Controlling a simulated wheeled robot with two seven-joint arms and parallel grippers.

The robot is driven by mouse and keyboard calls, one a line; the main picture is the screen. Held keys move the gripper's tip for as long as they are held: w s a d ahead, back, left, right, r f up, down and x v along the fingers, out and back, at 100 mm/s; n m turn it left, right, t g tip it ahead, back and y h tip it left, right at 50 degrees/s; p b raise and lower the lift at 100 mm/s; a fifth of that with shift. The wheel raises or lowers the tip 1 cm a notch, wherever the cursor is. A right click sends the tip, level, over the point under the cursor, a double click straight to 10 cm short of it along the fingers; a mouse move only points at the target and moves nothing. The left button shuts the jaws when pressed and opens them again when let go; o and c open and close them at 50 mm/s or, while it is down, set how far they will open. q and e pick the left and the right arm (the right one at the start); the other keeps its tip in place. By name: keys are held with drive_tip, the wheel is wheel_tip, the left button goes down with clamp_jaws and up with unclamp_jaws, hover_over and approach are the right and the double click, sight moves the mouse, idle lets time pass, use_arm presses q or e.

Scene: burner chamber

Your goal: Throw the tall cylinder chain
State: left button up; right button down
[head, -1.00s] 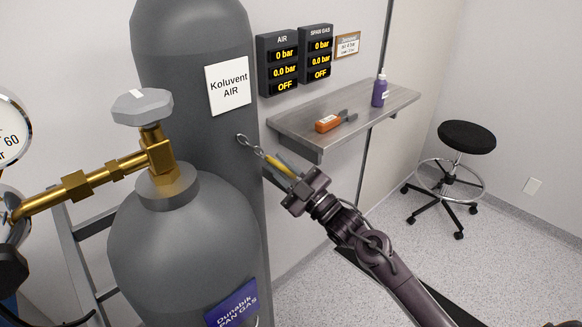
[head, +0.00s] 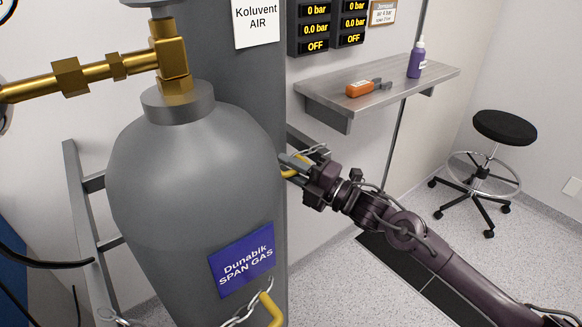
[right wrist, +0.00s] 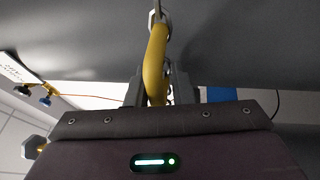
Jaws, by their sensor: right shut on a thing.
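The tall grey cylinder (head: 252,85) with the Koluvent AIR label stands behind the shorter SPAN GAS cylinder (head: 190,190). My right gripper (head: 287,166) is at the right edge of the cylinders in the head view, shut on the yellow hook (head: 290,174) of the tall cylinder chain. The yellow hook also shows upright between the fingers in the right wrist view (right wrist: 155,60). A short piece of the chain (head: 318,151) shows just above the gripper. The rest of the chain is hidden, and I cannot tell where it ends. My left gripper is out of view.
A second chain with a yellow hook (head: 271,309) hangs at the front of the SPAN GAS cylinder. A metal shelf (head: 400,90) with an orange tool (head: 362,88) and purple bottle (head: 416,58) is on the wall. A stool (head: 490,165) stands at right.

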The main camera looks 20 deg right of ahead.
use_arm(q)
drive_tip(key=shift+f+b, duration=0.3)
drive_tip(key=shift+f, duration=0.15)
use_arm(e)
drive_tip(key=shift+f+n, duration=0.3)
drive_tip(key=shift+n, duration=0.2)
drive_tip(key=c, duration=1.4)
unclamp_jaws()
drive_tip(key=shift+f, duration=0.1)
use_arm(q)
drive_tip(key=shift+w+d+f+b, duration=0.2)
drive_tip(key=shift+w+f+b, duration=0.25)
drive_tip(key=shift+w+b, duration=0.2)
use_arm(e)
drive_tip(key=v, duration=0.7)
drive_tip(key=shift+s+d, duration=0.2)
drive_tip(key=shift+s, duration=0.1)
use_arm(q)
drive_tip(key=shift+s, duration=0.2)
